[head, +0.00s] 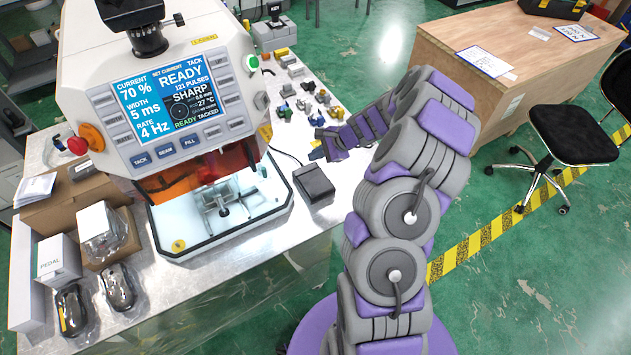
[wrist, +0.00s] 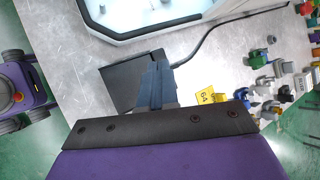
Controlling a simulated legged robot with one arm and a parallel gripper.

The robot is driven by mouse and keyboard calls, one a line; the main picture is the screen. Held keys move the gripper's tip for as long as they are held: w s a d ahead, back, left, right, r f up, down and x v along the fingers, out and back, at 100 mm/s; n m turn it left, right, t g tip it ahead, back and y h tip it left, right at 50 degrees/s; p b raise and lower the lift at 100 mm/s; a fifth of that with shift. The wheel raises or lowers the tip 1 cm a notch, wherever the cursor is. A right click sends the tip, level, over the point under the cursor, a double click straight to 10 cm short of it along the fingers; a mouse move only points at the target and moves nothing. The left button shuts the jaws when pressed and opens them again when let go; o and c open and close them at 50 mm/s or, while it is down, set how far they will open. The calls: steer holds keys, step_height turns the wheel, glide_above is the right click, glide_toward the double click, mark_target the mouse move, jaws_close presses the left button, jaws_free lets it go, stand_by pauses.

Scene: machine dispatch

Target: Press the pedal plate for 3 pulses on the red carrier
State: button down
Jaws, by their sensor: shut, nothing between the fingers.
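The pedal plate (head: 314,184) is a dark, flat box on the metal bench, just right of the welding machine's lit chamber. A black cable runs from it; it also shows in the wrist view (wrist: 118,86). My gripper (head: 316,155) is shut and empty. Its fingertips (wrist: 156,72) overlap the pedal's right part in the wrist view; in the head view they are just beyond its far edge. I cannot tell whether they touch it. A small reddish part sits on the fixture (head: 222,208) in the chamber; I cannot tell if it is the red carrier.
The machine screen (head: 165,98) reads READY, 121 pulses, 70 %, 5 ms, 4 Hz. Several small coloured parts (head: 310,92) lie beyond my gripper. Boxes, including one marked PEDAL (head: 56,262), stand at left. A yellow tag (wrist: 209,97) lies near the fingers.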

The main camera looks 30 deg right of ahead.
steer(key=shift+f, duration=0.1)
steer(key=b, duration=0.6)
glide_above(317, 182)
step_height(317, 182, down, 7)
steer(key=shift+w+r, duration=0.1)
steer(key=shift+w, duration=0.05)
steer(key=shift+d+f, duration=0.1)
steer(key=shift+f, duration=0.8)
steer(key=shift+f, duration=0.1)
stand_by(0.8)
steer(key=shift+s+f, duration=0.2)
steer(key=shift+f, duration=0.05)
steer(key=shift+s+f+b, duration=0.1)
steer(key=shift+f+b, duration=0.3)
steer(key=shift+f, duration=0.25)
stand_by(0.9)
steer(key=shift+r, duration=0.1)
steer(key=shift+r+p, duration=0.9)
steer(key=shift+r, duration=0.1)
